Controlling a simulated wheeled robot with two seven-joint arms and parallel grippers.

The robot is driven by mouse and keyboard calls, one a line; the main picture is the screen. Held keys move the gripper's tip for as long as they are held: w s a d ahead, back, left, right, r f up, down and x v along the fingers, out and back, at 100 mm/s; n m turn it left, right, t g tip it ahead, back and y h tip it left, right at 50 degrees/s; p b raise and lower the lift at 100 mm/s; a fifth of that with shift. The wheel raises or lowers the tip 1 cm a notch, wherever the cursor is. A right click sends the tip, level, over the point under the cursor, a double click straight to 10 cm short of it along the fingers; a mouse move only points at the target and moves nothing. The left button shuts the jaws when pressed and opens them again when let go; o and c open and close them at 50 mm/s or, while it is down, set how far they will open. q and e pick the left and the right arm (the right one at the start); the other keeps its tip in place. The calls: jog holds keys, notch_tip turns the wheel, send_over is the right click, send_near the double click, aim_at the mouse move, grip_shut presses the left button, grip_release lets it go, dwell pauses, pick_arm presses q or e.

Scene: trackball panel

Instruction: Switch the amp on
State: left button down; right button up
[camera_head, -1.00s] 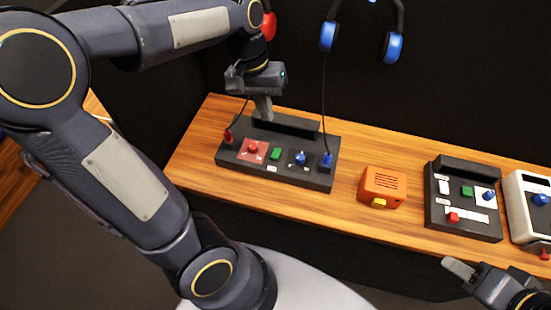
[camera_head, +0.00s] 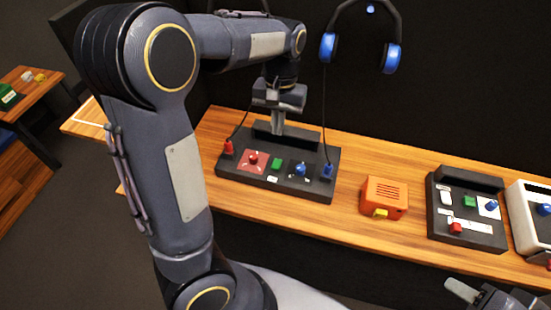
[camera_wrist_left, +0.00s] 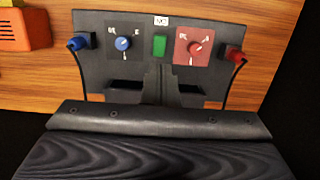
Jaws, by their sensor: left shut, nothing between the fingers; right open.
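A dark panel (camera_head: 262,183), likely the amp, sits on the wooden shelf. It carries a red knob (camera_head: 253,159) on a red plate, a green button (camera_head: 276,164) and a blue knob (camera_head: 299,170). The left wrist view shows the green button (camera_wrist_left: 159,46) between the blue knob (camera_wrist_left: 122,44) and the red knob (camera_wrist_left: 194,48). The labels are too small to read. My left gripper (camera_head: 278,131) is shut and empty, pointing down at the panel's raised back ledge, behind the green button; contact is unclear. My right gripper (camera_head: 463,291) is open at the lower right, partly cut off.
A red plug (camera_head: 228,147) and a blue plug (camera_head: 327,172) with cords stand at the panel's ends. An orange box (camera_head: 384,195), a second dark panel (camera_head: 464,226) and a white unit (camera_head: 530,240) stand to the right. Blue headphones (camera_head: 391,57) hang behind.

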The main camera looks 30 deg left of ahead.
aim_at(275, 168)
pick_arm(q)
jog(key=f, duration=0.4)
jog(key=s+f, duration=0.1)
jog(key=f, duration=0.6)
jog(key=shift+s+d+f, duration=0.2)
jog(key=shift+s+f, duration=0.2)
